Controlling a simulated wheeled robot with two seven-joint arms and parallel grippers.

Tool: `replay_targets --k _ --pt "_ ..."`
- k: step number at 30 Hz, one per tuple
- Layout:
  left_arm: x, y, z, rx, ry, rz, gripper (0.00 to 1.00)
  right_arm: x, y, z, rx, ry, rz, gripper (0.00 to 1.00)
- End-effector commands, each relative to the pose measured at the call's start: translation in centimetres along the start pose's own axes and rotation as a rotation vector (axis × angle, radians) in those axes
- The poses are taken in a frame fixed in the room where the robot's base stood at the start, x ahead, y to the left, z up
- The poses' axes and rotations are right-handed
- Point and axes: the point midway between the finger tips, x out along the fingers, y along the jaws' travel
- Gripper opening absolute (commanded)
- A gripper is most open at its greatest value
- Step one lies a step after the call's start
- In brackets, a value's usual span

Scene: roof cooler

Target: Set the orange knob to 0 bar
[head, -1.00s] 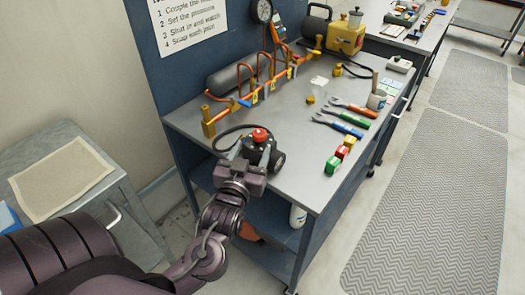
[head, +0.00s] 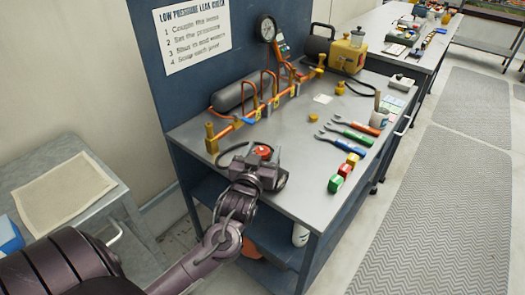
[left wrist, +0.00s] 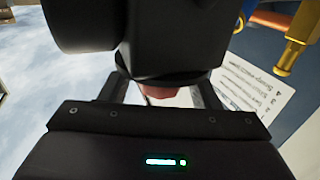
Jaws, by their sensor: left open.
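The knob (head: 263,152), orange-red, shows at the near left of the workbench (head: 300,205), between the fingers of my left gripper (head: 257,162). My gripper and wrist hide most of the black device under it. A black hose curves out to the left of the knob. In the left wrist view, a small reddish part of the knob (left wrist: 160,91) shows between the two open fingers, below a large black body (left wrist: 165,35). I cannot tell whether the fingers touch the knob. Its pointer and scale are hidden. My right gripper is not in view.
An orange manifold (head: 248,118) with a grey cylinder (head: 240,92) lies behind. A round gauge (head: 267,28) is on the blue panel.

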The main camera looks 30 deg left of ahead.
Motion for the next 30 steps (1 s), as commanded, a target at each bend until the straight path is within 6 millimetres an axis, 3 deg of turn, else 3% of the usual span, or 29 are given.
replay_targets --k 1,11,17,30 --pt "0.0 0.0 0.0 0.0 0.0 0.0 0.55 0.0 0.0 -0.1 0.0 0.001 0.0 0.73" --pt "0.0 0.0 0.0 0.0 0.0 0.0 0.13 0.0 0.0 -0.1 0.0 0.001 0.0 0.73" --pt "0.1 0.0 -0.2 -0.007 0.003 -0.047 0.13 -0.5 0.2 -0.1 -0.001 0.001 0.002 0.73" --pt "0.1 0.0 -0.1 -0.005 0.0 -0.369 0.13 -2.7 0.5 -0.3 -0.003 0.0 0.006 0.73"
